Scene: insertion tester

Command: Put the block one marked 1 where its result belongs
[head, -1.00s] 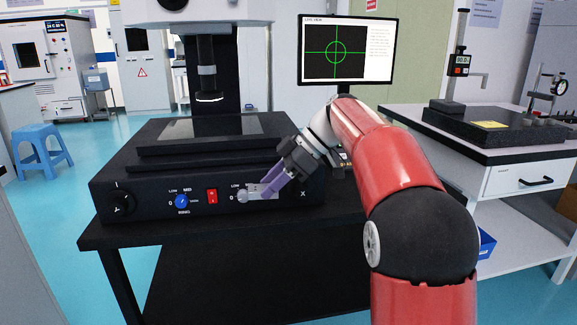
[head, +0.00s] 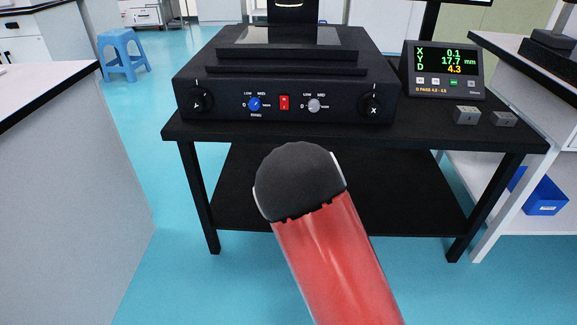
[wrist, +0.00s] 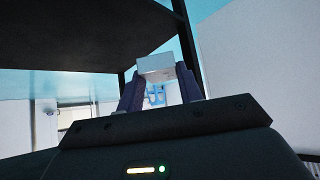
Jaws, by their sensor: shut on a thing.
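In the wrist view my gripper (wrist: 160,84) has its two purple fingers closed on a small pale grey block (wrist: 157,69). No mark can be read on the face that shows. My gripper and this block are outside the head view, where only part of my arm shows. Two more small grey blocks (head: 467,115) and (head: 503,119) rest on the right end of the black table (head: 410,130), in front of the readout (head: 445,70). Their marks are too small to read. The readout shows X 0.1, Y 17.7 mm, D 4.3 and a line with PASS.
The black instrument (head: 285,92) has a blue knob (head: 254,104), a red switch (head: 284,102) and a grey knob (head: 314,105). A lower shelf (head: 400,190) spans the table legs. A white bench stands at right with a blue bin (head: 545,194), and a grey cabinet (head: 70,190) at left.

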